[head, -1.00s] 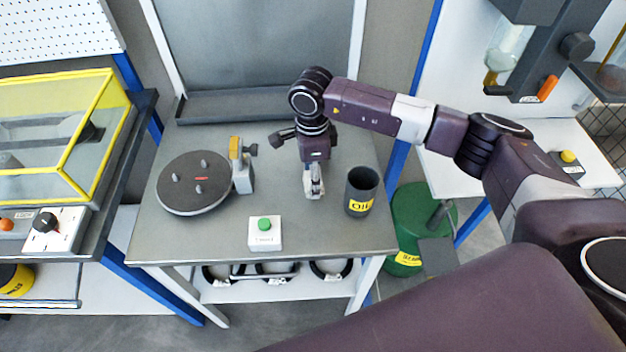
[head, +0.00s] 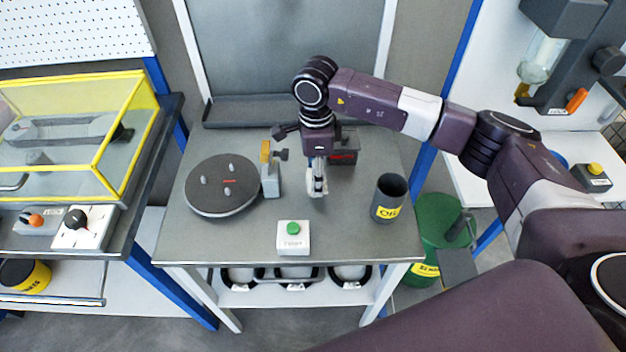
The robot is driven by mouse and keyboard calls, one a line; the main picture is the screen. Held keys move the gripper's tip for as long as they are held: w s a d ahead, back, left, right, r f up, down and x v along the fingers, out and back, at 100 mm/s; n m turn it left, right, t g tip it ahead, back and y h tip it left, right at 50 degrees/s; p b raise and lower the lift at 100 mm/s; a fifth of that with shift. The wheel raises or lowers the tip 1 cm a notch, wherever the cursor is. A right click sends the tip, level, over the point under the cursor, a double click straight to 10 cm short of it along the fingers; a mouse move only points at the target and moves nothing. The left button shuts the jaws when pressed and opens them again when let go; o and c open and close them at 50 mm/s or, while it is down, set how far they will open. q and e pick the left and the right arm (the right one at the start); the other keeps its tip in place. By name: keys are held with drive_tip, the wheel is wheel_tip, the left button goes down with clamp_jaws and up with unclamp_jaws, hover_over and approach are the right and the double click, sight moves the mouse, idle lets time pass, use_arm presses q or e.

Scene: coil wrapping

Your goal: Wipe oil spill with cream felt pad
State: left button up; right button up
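My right gripper (head: 318,190) hangs over the middle of the grey worktable (head: 240,238), pointing down, between the disc fixture and the oil cup. Its pale fingertips look close together. I cannot tell if a cream felt pad is between them or if the pale colour is the fingers. No separate felt pad shows. No oil spill can be made out on the table. The dark cup marked OIL (head: 388,198) stands upright at the table's right side. My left gripper is not in view.
A dark round plate with pegs (head: 222,186) lies on the left, beside a grey and yellow block (head: 270,170). A green button box (head: 293,238) sits at the front. A dark red-labelled box (head: 344,150) is behind the gripper. A green bin (head: 437,215) stands on the right.

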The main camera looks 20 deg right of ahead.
drive_tip(key=shift+r, duration=0.65)
wheel_tip(320, 180, up, 2)
drive_tip(key=shift+w+a+r+p, duration=0.1)
drive_tip(key=shift+a+p, duration=0.05)
drive_tip(key=shift+p, duration=0.45)
drive_tip(key=shift+r, duration=0.5)
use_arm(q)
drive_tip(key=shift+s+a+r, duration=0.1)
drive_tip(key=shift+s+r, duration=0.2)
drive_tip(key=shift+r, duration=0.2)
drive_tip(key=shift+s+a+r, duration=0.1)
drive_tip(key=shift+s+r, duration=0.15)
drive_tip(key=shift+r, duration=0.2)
